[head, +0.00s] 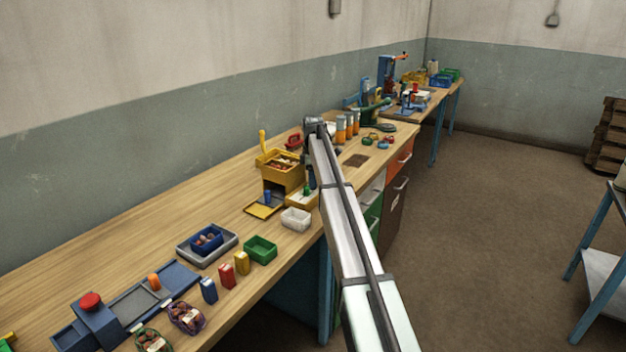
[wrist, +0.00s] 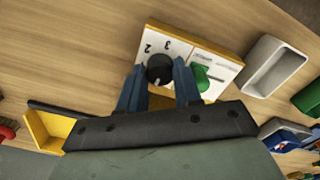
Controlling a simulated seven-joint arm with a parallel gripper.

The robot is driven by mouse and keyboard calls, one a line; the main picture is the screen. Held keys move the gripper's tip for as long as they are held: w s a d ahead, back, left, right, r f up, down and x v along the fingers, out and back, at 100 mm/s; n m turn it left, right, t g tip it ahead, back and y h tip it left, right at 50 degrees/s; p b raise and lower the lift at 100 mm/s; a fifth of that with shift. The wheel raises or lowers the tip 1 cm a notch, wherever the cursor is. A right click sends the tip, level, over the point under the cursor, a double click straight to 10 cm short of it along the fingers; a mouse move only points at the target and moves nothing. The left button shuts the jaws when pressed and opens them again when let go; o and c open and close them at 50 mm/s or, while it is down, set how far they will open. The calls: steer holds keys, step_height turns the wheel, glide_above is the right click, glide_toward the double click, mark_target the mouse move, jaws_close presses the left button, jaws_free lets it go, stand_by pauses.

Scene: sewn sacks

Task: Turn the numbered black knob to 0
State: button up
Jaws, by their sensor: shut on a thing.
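The numbered black knob (wrist: 159,69) sits on a white panel with a yellow edge (wrist: 182,41) in the wrist view. The digits 2 and 3 show beside the knob; other digits are hidden, and I cannot read the pointer. My gripper (wrist: 160,82) has its two blue fingers on either side of the knob and is shut on it. A green knob or lever (wrist: 203,77) stands on the same panel, just right of the right finger. In the head view my arm hides most of the panel, and the black knob is not seen there.
A white bin (head: 296,218) stands close beside the panel; it also shows in the wrist view (wrist: 276,68). A yellow box (head: 281,172) with brown items stands behind it. A green bin (head: 260,249) is nearer. Bare wood lies beyond the panel in the wrist view.

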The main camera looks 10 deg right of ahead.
steer(key=shift+n, duration=0.3)
steer(key=o, duration=0.8)
steer(key=shift+c, duration=0.2)
step_height(320, 180, up, 14)
steer(key=shift+f, duration=0.15)
stand_by(0.4)
